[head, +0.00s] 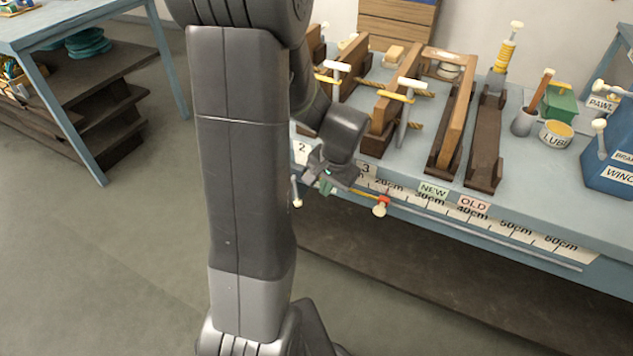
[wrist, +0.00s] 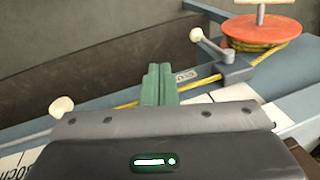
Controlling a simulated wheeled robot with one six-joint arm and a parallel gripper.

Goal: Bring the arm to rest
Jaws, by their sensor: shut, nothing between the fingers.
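My gripper (head: 325,184) is in front of the workbench's front edge in the head view, near the number labels and the ruler strip. In the wrist view its green fingers (wrist: 158,85) are together with nothing between them. Behind the fingers, a yellow cord (wrist: 205,81) runs along the bench edge to a red spool (wrist: 260,32). I cannot tell whether the fingers touch the cord. My arm hides part of the bench's left end in the head view.
The workbench (head: 560,205) holds wooden frames (head: 450,125), a lube tin (head: 556,135) and a blue box (head: 610,165) marked WINCH or similar. A blue table (head: 60,25) stands far left. The floor between is clear.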

